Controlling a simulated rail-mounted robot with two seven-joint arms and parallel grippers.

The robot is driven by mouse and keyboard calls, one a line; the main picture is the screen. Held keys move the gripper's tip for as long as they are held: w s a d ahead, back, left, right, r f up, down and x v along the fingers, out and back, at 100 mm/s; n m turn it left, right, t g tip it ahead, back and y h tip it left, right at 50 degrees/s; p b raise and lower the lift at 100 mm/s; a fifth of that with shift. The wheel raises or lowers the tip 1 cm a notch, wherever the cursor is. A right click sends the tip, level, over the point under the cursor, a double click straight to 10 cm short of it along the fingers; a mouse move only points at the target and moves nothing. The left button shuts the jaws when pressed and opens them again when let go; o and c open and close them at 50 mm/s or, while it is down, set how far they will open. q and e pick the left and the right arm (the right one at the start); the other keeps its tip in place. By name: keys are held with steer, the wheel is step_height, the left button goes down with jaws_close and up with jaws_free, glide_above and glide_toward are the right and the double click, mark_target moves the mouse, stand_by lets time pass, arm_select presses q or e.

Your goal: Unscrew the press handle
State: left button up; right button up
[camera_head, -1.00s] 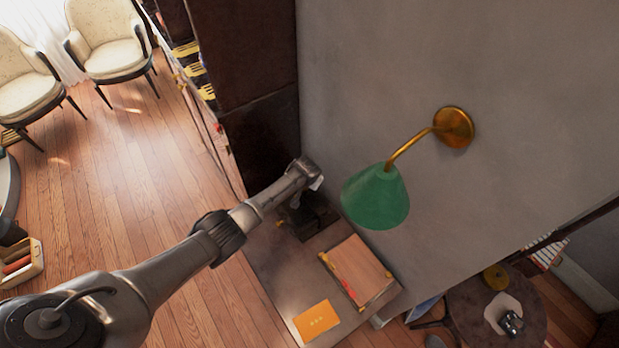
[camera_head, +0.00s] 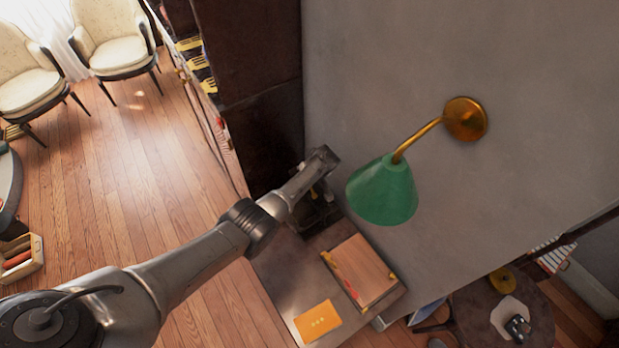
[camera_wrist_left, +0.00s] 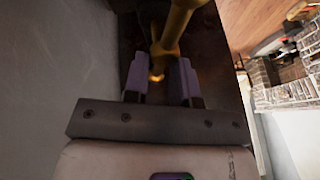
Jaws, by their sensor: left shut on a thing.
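The press (camera_head: 318,218) is a dark block on the side table against the wall, partly hidden by my left arm in the head view. Its brass handle (camera_wrist_left: 166,45) shows in the left wrist view as a bar with a crossing piece and a rounded end. My left gripper (camera_wrist_left: 158,72) is shut on this brass handle, with one finger on each side of it. In the head view, the end of my left arm is above the press, and its fingers are hidden. My right gripper is in no view.
A green wall lamp (camera_head: 382,190) on a brass arm sticks out just right of my left wrist. A wooden box (camera_head: 362,272) and an orange card (camera_head: 317,321) lie on the side table (camera_head: 275,275). A dark cabinet (camera_head: 250,70) stands behind. Open floor lies left.

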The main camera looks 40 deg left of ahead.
arm_select(q)
steer(key=shift+s+a+f+n+g+b, duration=0.1)
steer(key=shift+n+g+b, duration=0.25)
steer(key=shift+n, duration=0.3)
steer(key=shift+s+n+g+b, duration=0.1)
steer(key=shift+n+g+b, duration=0.25)
steer(key=shift+n, duration=0.6)
steer(key=o, duration=0.9)
